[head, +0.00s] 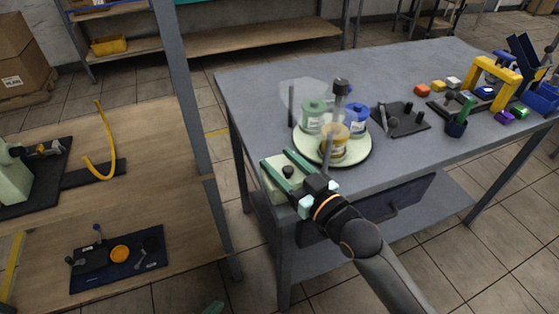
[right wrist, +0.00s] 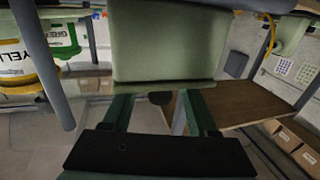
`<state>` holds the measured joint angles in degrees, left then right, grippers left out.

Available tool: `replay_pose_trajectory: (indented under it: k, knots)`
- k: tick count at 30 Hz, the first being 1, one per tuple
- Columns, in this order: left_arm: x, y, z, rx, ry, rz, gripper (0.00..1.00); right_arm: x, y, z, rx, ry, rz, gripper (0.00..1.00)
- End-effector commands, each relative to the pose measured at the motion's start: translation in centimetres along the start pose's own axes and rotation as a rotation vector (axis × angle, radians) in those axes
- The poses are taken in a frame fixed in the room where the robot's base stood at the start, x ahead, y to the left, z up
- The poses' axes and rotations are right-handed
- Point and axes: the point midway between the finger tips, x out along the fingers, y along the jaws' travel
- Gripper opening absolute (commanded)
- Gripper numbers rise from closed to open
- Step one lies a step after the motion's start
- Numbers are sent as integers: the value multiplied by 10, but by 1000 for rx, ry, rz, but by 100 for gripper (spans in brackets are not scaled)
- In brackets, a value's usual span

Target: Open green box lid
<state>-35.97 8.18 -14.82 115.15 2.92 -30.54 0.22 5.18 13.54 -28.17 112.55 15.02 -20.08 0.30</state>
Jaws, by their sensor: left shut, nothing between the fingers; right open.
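The pale green box (head: 271,178) sits at the near left corner of the grey table, with a dark round knob (head: 288,171) on its lid. My right gripper (head: 300,167) is over the box, open, with its green fingers on either side of the knob. In the right wrist view, the box (right wrist: 168,45) fills the upper middle and the dark knob (right wrist: 160,98) shows between the two apart fingers (right wrist: 160,112). I cannot tell whether the fingers touch the lid. Only a green tip of my left gripper (head: 212,307) shows at the bottom edge, shut and empty.
A round pale tray (head: 357,156) with green, blue and yellow-labelled containers stands right behind the box, with upright posts close to my right gripper. A dark plate (head: 407,122) and coloured blocks lie farther right. A wooden table (head: 150,190) stands left, across a gap.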

Motion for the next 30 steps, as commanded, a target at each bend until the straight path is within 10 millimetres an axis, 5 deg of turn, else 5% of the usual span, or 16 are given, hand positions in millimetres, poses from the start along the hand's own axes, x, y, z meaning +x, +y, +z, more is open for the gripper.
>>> replay_pose_trajectory:
  k: [12,27,30]
  knots:
    - [0,-1,3,-1,-6,-2,0,8,0,0,-1,0,0,58]
    - [0,-2,1,-1,-1,-5,0,8,0,0,0,0,0,2]
    - [1,-3,-1,0,2,-5,0,8,0,0,0,0,0,0]
